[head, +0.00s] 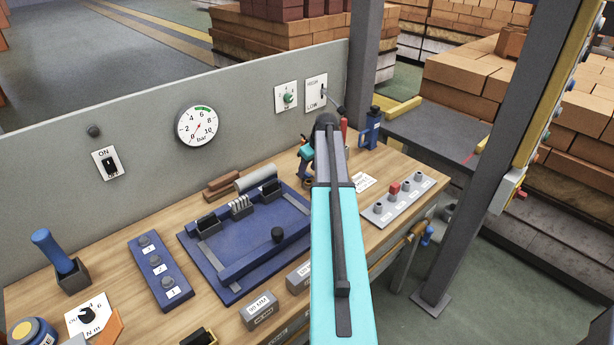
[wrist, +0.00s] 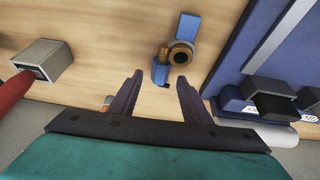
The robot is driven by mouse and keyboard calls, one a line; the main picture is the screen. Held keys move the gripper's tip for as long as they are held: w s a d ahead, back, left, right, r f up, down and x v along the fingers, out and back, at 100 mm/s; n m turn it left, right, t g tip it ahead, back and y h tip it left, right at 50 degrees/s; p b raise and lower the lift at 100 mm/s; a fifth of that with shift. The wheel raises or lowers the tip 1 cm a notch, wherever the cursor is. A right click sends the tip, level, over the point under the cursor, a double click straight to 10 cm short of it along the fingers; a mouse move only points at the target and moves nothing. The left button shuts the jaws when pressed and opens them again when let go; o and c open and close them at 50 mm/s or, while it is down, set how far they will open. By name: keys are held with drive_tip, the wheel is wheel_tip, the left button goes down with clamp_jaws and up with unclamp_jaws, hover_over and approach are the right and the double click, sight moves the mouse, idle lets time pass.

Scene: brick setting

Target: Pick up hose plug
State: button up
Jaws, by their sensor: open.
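A short brass-coloured round piece with an open end (wrist: 181,54) and blue parts beside it lies on the wooden bench in the wrist view. It looks like the hose plug, but I cannot be sure. My gripper (wrist: 160,77) is open and empty. Its two dark fingers point towards this piece, with the piece ahead of the fingertips and slightly right of the middle between them. No contact shows. In the head view my own arm hides most of this spot.
The blue fixture (head: 220,259) with black clamps stands left of my arm. A grey box with a red handle (wrist: 40,62) is at the left in the wrist view. A grey panel with a red knob (head: 393,188) and a blue bottle (head: 370,132) stand right. The grey wall rises behind.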

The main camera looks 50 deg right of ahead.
drive_tip(key=shift+p+x, duration=0.3)
drive_tip(key=shift+x, duration=0.95)
drive_tip(key=shift+c, duration=0.5)
clamp_jaws()
